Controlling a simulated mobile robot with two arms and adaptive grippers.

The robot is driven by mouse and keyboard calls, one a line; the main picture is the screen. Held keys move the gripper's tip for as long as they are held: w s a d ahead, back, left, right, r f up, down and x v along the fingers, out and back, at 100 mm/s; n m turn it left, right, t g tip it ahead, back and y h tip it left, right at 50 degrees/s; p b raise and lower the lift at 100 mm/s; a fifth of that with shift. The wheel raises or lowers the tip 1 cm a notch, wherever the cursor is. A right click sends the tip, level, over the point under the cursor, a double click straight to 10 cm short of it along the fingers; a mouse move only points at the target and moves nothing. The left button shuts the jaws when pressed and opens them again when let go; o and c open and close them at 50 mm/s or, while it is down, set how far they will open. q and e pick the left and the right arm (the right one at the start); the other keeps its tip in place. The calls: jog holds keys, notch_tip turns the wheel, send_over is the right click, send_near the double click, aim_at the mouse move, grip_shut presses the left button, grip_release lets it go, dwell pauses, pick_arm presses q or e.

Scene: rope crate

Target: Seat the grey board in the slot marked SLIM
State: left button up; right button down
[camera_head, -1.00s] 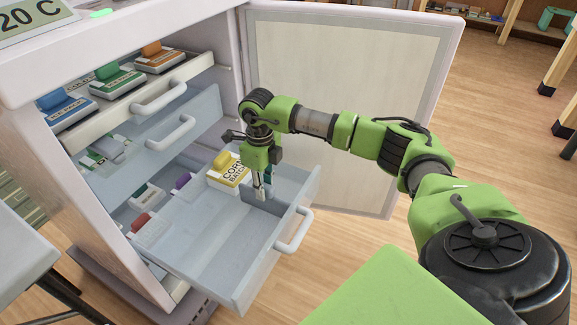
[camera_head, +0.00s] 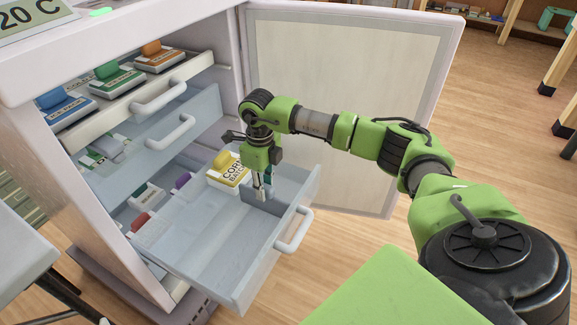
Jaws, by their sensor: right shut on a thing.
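My right gripper (camera_head: 263,186) points down into the pulled-out lower drawer (camera_head: 205,255) of the white cabinet. It is shut on the grey board (camera_head: 257,198), a thin grey-blue plate standing upright near the drawer's right side, close to the front. The fingers hide part of the board, and I cannot tell whether its lower edge is in a slot. No SLIM marking can be read in this view. My left gripper is not in view.
A yellow labelled box (camera_head: 229,170) lies in the drawer just behind the board. A red-topped box (camera_head: 141,222) is at the drawer's left back. The drawer's front half is empty. The open cabinet door (camera_head: 345,90) stands behind my right arm. Upper drawers (camera_head: 165,105) hold several boxes.

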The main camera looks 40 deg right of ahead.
dwell(0.3)
jog(key=c, duration=1.7)
grip_release()
notch_tip(320, 180, up, 12)
jog(key=shift+f, duration=0.1)
jog(key=shift+s, duration=0.1)
